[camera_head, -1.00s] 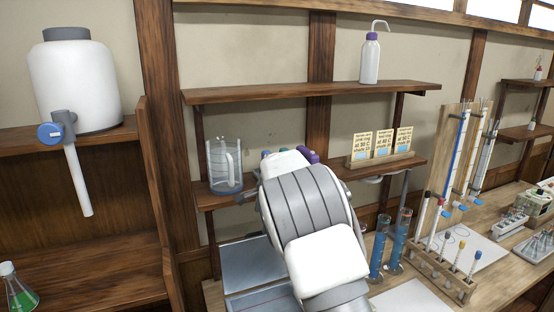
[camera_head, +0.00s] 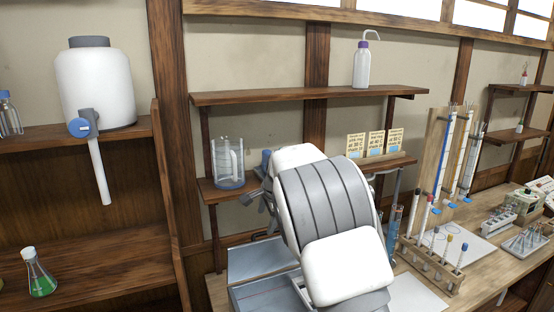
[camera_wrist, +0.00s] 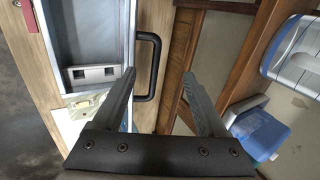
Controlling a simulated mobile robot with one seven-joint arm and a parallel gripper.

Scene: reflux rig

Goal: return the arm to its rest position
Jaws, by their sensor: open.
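My gripper (camera_wrist: 160,95) shows in the wrist view with its two grey fingers spread apart and nothing between them. Beyond the fingers are a black bar handle (camera_wrist: 150,65) and dark wooden posts; I cannot tell how far away they are.
A glass beaker (camera_head: 228,165) stands on the lower shelf left of my arm. A wash bottle (camera_head: 363,62) is on the upper shelf. A white carboy (camera_head: 95,88) and green flask (camera_head: 40,275) are left.

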